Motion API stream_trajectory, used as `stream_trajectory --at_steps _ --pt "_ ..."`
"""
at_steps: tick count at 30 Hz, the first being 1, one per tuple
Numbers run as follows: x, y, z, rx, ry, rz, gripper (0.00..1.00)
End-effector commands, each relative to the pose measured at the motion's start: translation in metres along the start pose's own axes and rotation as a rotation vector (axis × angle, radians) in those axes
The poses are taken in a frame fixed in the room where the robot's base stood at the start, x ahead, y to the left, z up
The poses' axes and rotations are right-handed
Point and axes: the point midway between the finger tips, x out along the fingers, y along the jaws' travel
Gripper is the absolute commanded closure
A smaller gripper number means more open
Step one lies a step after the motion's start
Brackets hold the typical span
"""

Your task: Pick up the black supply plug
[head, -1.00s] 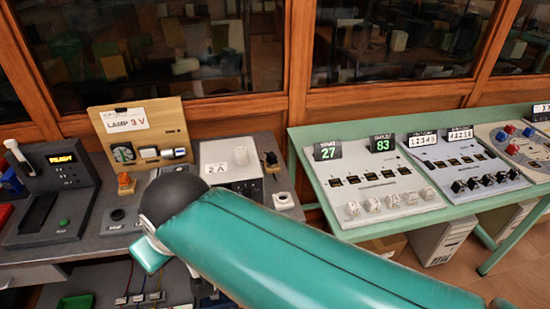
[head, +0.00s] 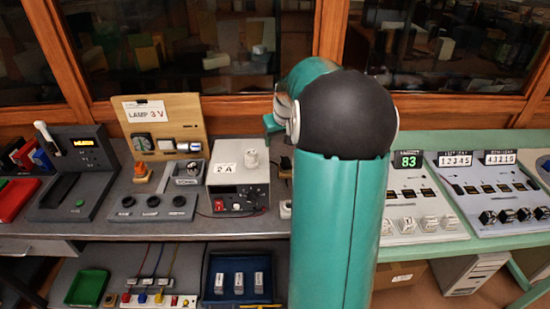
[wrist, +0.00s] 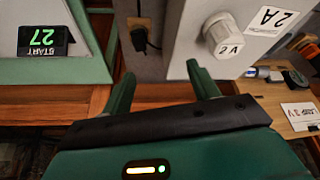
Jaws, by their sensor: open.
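The black supply plug (wrist: 139,38) shows in the wrist view with a short dark cord, beside the grey box marked 2 A (wrist: 205,25). In the head view the grey box (head: 238,190) stands left of my arm, which hides my gripper and most of the plug's place.
A wooden board marked LAMP 3 V (head: 183,108) and a three-knob box (head: 150,207) stand left of the grey box. A green table (head: 455,246) with switch panels (head: 412,200) is at the right. Wood-framed windows (head: 215,45) rise close behind.

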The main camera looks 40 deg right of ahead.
Motion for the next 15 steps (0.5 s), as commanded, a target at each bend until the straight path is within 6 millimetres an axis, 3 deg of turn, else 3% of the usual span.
stream_trajectory --at_steps 3,6,11,15 --pt "0.028 0.039 -0.003 0.04 -0.004 0.0 0.4" --pt "0.04 0.055 -0.003 0.054 -0.003 0.001 0.4" --pt "0.059 0.059 -0.003 0.057 -0.004 0.0 0.4" --pt "0.086 0.06 -0.003 0.057 -0.005 0.0 0.4"
